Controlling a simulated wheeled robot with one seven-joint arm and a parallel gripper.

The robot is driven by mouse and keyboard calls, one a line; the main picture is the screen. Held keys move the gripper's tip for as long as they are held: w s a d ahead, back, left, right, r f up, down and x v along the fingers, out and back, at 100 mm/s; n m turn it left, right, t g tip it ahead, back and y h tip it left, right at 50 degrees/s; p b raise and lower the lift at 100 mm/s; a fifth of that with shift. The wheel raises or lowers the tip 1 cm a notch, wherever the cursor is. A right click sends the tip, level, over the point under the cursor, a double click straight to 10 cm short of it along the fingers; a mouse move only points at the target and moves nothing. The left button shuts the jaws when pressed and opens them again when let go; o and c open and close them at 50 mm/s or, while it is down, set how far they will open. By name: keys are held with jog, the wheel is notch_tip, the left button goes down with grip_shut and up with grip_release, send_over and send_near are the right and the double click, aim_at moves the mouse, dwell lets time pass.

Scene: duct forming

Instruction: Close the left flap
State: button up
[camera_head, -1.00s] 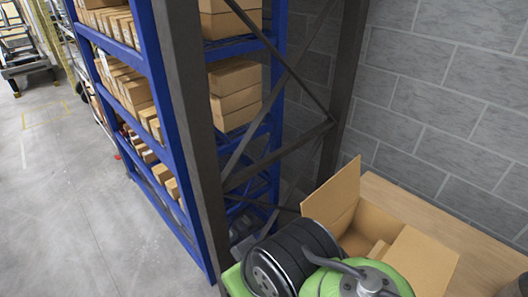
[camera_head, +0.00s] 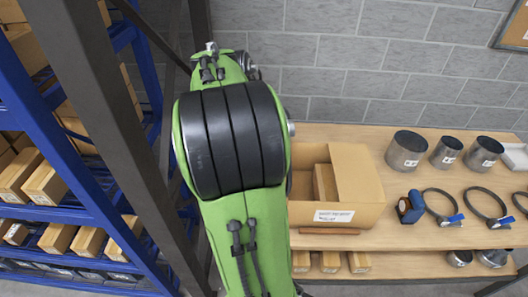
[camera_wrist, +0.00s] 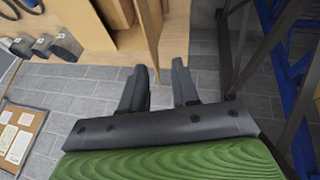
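The open cardboard box (camera_head: 312,213) stands on the wooden table, with a white label on its front. Its right flap (camera_head: 358,172) is raised and leans outward. The left flap is hidden behind my arm in the head view. In the wrist view, a tan flap (camera_wrist: 151,30), apparently the left one, stands up with its edge close to the gap between my fingertips. My gripper (camera_wrist: 160,70) is open, with two dark fingers apart and nothing visibly held. I cannot tell whether a finger touches the flap. In the head view the gripper is hidden behind my arm.
Metal duct rings (camera_head: 407,151), black clamps (camera_head: 484,203) and a tape roll (camera_head: 410,207) lie on the table (camera_head: 345,132) right of the box. A blue shelf rack (camera_head: 95,180) and dark post (camera_head: 110,130) stand at the left. A block wall (camera_head: 380,60) is behind.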

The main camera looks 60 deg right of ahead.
jog(key=x, duration=0.5)
jog(key=s+d+x, duration=0.1)
jog(key=x, duration=0.5)
jog(key=s+x, duration=0.1)
jog(key=x, duration=0.4)
jog(key=shift+s+d+r, duration=0.1)
jog(key=shift+d, duration=0.2)
jog(key=shift+f, duration=0.2)
jog(key=shift+c, duration=0.3)
grip_shut()
jog(key=shift+r, duration=0.1)
